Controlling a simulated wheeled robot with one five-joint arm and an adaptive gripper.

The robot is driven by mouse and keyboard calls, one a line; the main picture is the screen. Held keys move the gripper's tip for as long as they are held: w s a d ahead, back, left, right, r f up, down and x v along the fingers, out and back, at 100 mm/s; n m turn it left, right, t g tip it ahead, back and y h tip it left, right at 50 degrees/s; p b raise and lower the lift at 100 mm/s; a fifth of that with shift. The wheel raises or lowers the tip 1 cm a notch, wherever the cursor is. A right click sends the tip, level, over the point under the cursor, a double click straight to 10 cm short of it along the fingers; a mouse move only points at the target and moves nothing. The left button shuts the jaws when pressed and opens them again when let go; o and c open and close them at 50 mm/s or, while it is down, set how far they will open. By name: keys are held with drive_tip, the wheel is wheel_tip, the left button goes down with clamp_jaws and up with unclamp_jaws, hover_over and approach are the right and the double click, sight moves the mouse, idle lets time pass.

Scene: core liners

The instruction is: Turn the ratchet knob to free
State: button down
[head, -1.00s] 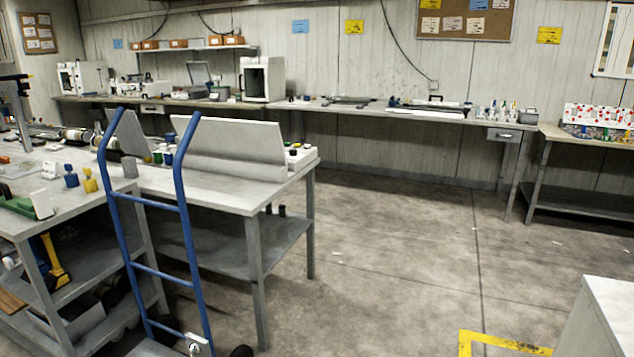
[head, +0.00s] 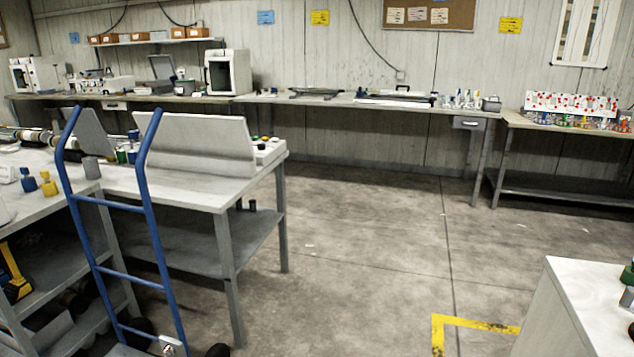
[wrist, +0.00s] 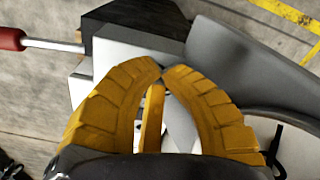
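I cannot clearly make out a ratchet knob in either view. The blue-framed hand truck (head: 143,198) stands at the lower left in the head view, in front of the near bench. A small pale fitting (head: 173,346) with a red mark sits low on it, too small to identify. My gripper (wrist: 163,72) shows in the wrist view with its yellow fingers curved together and their tips meeting. No held object shows between the tips. A red-handled metal rod (wrist: 40,42) lies at the left of the wrist view, apart from the fingers.
The near bench (head: 205,190) with parts on it fills the left. A long bench (head: 345,103) runs along the back wall, with a table (head: 560,125) at the right. A white-topped cabinet (head: 575,300) stands at the lower right beside yellow floor tape (head: 470,322). The middle floor is clear.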

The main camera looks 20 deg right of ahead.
drive_tip(key=shift+w+r+p, duration=0.15)
drive_tip(key=shift+r+p, duration=0.2)
drive_tip(key=shift+r, duration=0.3)
drive_tip(key=shift+s+a+r+p, duration=0.1)
drive_tip(key=shift+s+r+p, duration=0.05)
drive_tip(key=shift+r+p, duration=0.65)
drive_tip(key=shift+s+a+r+p, duration=0.15)
drive_tip(key=shift+r+p, duration=0.4)
drive_tip(key=shift+r, duration=0.4)
